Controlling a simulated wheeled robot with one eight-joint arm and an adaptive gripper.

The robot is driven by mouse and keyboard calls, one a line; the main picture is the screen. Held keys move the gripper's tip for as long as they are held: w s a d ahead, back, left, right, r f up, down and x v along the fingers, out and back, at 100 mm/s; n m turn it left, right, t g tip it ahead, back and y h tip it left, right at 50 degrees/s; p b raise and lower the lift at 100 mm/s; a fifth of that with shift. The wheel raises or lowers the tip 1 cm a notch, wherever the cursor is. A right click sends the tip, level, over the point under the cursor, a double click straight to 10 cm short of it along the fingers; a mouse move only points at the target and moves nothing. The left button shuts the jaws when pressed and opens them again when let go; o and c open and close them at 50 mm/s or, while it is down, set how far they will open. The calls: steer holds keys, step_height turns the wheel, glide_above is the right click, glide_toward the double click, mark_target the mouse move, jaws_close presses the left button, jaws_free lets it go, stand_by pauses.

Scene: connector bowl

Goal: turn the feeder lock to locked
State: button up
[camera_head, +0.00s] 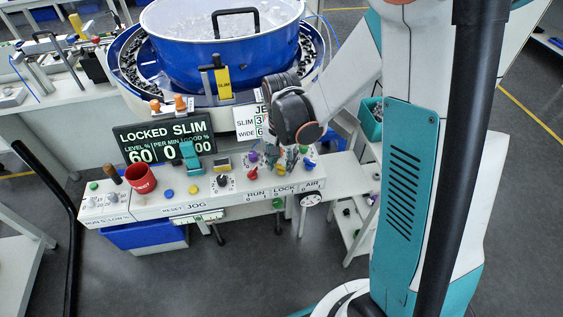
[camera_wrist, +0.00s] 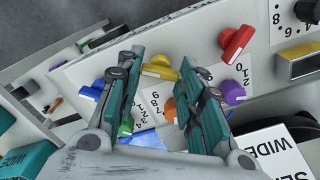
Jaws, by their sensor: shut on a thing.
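The feeder lock is a yellow knob (camera_head: 279,170) on the sloped control panel (camera_head: 235,193), above the LOCK label between RUN and AIR. In the wrist view the yellow knob (camera_wrist: 160,68) sits between my two teal fingertips, which close on its sides. My gripper (camera_wrist: 164,66) reaches down to the panel; in the head view my gripper (camera_head: 290,158) partly hides the knobs around it. The dark display (camera_head: 163,141) reads LOCKED SLIM. The exact pointer angle of the knob is hard to read.
A red knob (camera_wrist: 236,42) and a blue knob (camera_wrist: 92,90) flank the yellow one. Purple (camera_wrist: 233,92), orange (camera_wrist: 168,108) and green (camera_wrist: 125,127) knobs lie close by. The blue feeder bowl (camera_head: 195,58) rises behind.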

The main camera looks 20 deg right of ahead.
mark_target(281, 165)
steer(key=shift+m, duration=0.9)
steer(key=o, duration=1.1)
steer(key=shift+c, duration=0.2)
steer(key=shift+r, duration=0.1)
step_height(281, 165, up, 12)
